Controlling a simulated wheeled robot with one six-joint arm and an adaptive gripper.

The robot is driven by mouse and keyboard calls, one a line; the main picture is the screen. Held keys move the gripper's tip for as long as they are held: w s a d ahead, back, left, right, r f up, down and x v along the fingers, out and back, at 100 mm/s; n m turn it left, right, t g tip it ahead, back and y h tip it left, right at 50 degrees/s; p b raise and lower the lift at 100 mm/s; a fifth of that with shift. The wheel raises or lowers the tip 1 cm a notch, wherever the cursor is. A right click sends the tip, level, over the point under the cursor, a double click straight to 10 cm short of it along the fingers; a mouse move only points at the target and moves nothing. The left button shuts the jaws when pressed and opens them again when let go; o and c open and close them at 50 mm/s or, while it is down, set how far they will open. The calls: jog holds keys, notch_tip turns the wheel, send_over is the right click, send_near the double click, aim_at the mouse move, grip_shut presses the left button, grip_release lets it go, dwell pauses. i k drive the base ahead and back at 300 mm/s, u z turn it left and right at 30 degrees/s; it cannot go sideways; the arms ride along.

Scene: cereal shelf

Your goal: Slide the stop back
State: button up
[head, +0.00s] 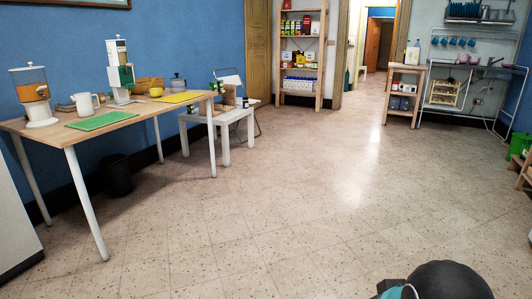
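Two dispenser-like units stand on the wooden table (150,118) at the left. One (34,98) has a clear hopper with orange contents and a white base. The other (120,75) is tall and white, with a green panel on its front. No stop can be made out on either at this distance. A rounded dark part of my own arm shows at the bottom right. My gripper is not in view, so I cannot tell what it holds.
A green mat (101,121), a white jug (84,104) and a yellow mat (178,98) lie or stand on the table. A black bin (116,175) is beneath it. A low white bench (228,117) with small items stands beyond. A stocked shelf (302,60) is at the back. The middle floor is clear.

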aim_at(217, 108)
jog(key=u, duration=0.1)
jog(key=i, duration=2.05)
jog(key=u, duration=0.45)
jog(key=i, duration=2.65)
jog(key=z, duration=0.35)
jog(key=i, duration=1.7)
jog(key=u, duration=0.35)
